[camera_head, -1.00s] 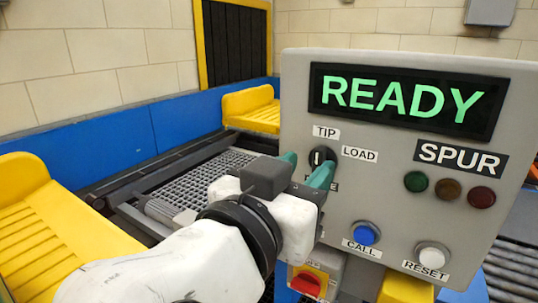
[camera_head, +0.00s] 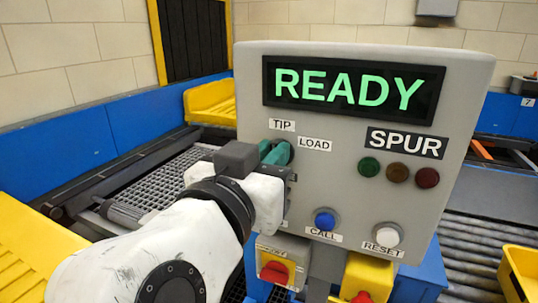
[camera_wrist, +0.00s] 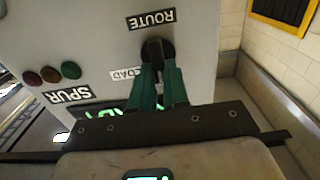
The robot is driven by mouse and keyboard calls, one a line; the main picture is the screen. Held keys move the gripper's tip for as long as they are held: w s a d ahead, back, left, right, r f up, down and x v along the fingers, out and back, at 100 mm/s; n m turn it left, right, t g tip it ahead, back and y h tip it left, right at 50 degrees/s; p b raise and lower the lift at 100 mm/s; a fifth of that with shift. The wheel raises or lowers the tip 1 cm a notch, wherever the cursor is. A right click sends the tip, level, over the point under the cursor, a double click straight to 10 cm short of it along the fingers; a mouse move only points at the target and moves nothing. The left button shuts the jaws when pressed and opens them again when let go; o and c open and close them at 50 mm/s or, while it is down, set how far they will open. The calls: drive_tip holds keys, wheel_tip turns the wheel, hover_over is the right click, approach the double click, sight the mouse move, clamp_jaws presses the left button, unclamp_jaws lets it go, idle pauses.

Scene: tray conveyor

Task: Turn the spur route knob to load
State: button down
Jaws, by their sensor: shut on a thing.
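The grey SPUR control panel (camera_head: 330,190) shows READY on its display (camera_head: 350,88) in green letters. The LOAD label (camera_wrist: 126,73) is partly covered there. The knob's pointer direction cannot be told.
A blue CALL button (camera_head: 325,219) and a white RESET button (camera_head: 388,235) are lower on the panel. Three dark lamps (camera_head: 398,172) are at right. A red rotary switch (camera_head: 275,272) hangs below. A mesh conveyor (camera_head: 165,180) lies behind my arm.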

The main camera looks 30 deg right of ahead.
drive_tip(key=shift+f+b, duration=0.1)
drive_tip(key=shift+b, duration=0.2)
drive_tip(key=shift+s+d+f+m+b, duration=0.1)
drive_tip(key=shift+s+m+b, duration=0.05)
drive_tip(key=shift+m+b, duration=2.1)
drive_tip(key=shift+s+d+f+m+b, duration=0.15)
drive_tip(key=shift+m+b, duration=1.6)
drive_tip(key=shift+b, duration=1)
drive_tip(key=shift+s+d+m+b, duration=0.1)
drive_tip(key=shift+s+m+b, duration=0.05)
drive_tip(key=shift+m+b, duration=2.1)
drive_tip(key=shift+b, duration=0.3)
drive_tip(key=c, duration=1.1)
unclamp_jaws()
drive_tip(key=shift+a, duration=0.1)
